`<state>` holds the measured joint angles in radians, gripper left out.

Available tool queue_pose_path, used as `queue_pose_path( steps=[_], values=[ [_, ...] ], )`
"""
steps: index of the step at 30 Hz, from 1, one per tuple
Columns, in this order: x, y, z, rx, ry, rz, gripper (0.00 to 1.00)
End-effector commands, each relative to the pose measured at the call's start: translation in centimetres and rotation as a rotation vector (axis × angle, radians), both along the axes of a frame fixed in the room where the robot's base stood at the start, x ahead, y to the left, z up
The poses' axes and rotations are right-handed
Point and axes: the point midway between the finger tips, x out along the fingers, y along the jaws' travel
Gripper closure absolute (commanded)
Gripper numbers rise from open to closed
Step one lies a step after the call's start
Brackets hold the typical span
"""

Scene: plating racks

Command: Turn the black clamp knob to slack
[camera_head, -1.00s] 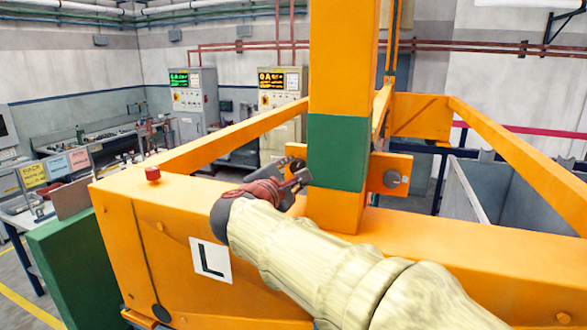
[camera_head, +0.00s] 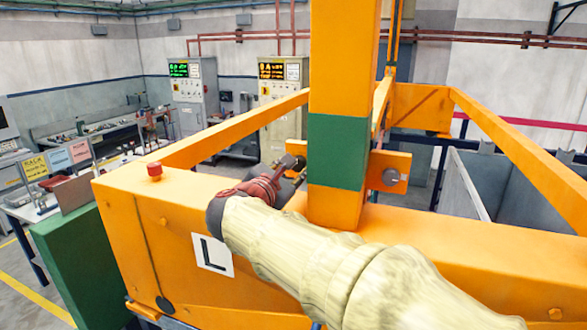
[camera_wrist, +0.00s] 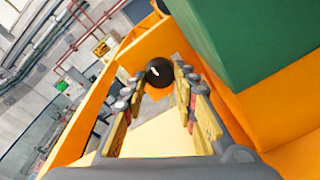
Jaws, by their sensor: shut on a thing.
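The black clamp knob (camera_wrist: 159,72), round with a white mark on its face, sits in the upper middle of the wrist view. The fingertips of my gripper (camera_wrist: 160,78) are on either side of it, shut on it. In the head view my gripper (camera_head: 289,174) is left of the green-banded orange post (camera_head: 337,150), low above the orange beam. There the wrist and fingers largely hide the knob. The white mark on the knob runs slanted in the wrist view.
The orange frame has a beam bearing an "L" plate (camera_head: 212,254) and a red button (camera_head: 154,172). A grey bin (camera_head: 467,190) is at the right; control cabinets (camera_head: 285,105) stand behind.

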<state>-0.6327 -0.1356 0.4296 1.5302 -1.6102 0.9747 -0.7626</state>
Motion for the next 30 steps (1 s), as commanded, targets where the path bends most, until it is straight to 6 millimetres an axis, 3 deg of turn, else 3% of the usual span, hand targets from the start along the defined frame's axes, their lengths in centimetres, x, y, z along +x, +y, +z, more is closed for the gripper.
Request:
queue_pose_path(
  steps=[6, 7, 16, 25, 30],
  values=[
    [0.0, 0.0, -0.3, -0.002, 0.004, 0.000, 0.97],
    [0.0, 0.0, -0.3, -0.002, 0.004, 0.000, 0.70],
    [0.0, 0.0, -0.1, 0.000, 0.001, 0.000, 0.53],
    [-0.1, 0.0, 0.0, 0.001, 0.000, 0.000, 0.53],
    [-1.4, 0.6, 0.2, 0.001, -0.001, 0.002, 0.53]
  ],
)
